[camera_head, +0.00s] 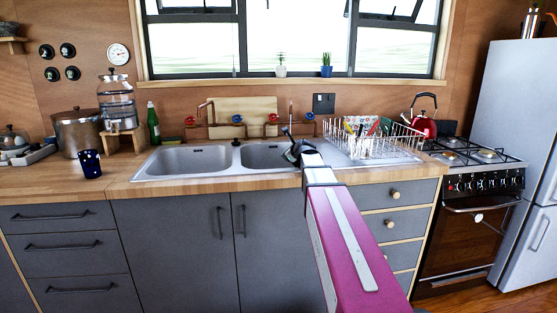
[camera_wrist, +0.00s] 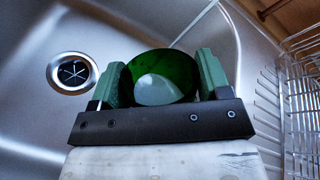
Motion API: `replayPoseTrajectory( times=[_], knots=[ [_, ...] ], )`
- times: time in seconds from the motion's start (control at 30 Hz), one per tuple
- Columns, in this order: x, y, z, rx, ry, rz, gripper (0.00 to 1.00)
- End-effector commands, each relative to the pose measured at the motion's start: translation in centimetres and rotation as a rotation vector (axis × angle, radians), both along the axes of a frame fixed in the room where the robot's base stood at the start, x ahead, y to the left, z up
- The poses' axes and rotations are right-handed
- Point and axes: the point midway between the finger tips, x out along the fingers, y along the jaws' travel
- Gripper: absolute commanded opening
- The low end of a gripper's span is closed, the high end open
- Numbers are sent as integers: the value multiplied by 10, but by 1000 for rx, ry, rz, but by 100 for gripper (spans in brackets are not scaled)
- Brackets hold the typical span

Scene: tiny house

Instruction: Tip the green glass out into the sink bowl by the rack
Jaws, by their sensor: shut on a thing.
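My gripper (camera_wrist: 161,78) is shut on the green glass (camera_wrist: 180,64), with one green finger pad on each side of it. In the wrist view the glass shows as a dark green round shape with a pale patch; I cannot tell how far it is tilted. In the head view my gripper (camera_head: 291,142) is over the right part of the right sink bowl (camera_head: 258,156), and the glass is not clearly visible there. The bowl's steel floor (camera_wrist: 35,110) and drain (camera_wrist: 72,72) lie below and left of the glass in the wrist view. The rack (camera_head: 375,148) stands just right of the bowl.
Copper taps (camera_head: 237,119) stand behind the sink. The rack's wires (camera_wrist: 300,90) show close on the right in the wrist view. A left bowl (camera_head: 187,160), a dark blue cup (camera_head: 90,164) and a green bottle (camera_head: 153,122) are to the left.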

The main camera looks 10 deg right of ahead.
Motion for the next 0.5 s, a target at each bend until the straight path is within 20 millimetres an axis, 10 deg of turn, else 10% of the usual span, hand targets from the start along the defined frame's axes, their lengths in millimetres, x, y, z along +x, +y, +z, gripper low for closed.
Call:
replayPoseTrajectory(
  times=[0.5],
  knots=[
    [3, 7, 8, -225, 79, -1, 40]
  ],
)
